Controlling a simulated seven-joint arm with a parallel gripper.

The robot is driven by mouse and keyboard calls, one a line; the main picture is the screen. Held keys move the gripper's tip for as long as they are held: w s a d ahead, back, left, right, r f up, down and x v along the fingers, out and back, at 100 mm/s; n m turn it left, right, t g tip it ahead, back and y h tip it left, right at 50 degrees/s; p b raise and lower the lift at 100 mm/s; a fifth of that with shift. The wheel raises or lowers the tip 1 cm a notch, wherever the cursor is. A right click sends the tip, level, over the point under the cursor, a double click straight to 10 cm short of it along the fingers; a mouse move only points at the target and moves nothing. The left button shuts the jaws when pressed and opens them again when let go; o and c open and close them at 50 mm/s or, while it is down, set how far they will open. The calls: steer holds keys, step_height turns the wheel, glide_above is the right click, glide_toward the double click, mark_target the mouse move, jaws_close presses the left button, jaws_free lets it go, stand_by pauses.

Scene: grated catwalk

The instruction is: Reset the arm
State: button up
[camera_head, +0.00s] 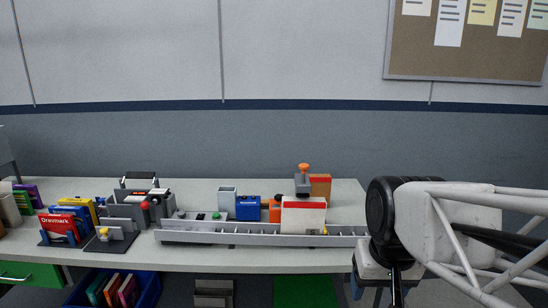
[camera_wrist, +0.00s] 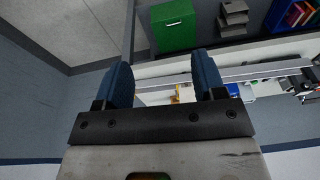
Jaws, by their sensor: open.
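My gripper (camera_wrist: 163,85) is open and empty in the wrist view, with its two dark blue fingers apart. The wrist view is turned over, with the bench and the floor seen beyond the fingers. In the head view my white and black arm stands at the right, in front of the bench's right end. The gripper's fingertips cannot be made out in the head view. The grey bench (camera_head: 110,258) runs across the lower part of that view.
A long grey rail (camera_head: 190,236) lies along the bench. Behind it stand a blue box (camera_head: 248,208), a red and white box (camera_head: 303,216) and an orange-topped device (camera_head: 303,178). Books (camera_head: 60,226) stand at left. Below are a blue bin (camera_head: 148,288) and green box (camera_head: 305,291).

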steer(key=s+f, duration=0.1)
steer(key=s, duration=0.2)
steer(key=s+d+f, duration=0.1)
steer(key=s, duration=0.1)
steer(key=shift+s+f, duration=0.1)
steer(key=shift+f, duration=0.25)
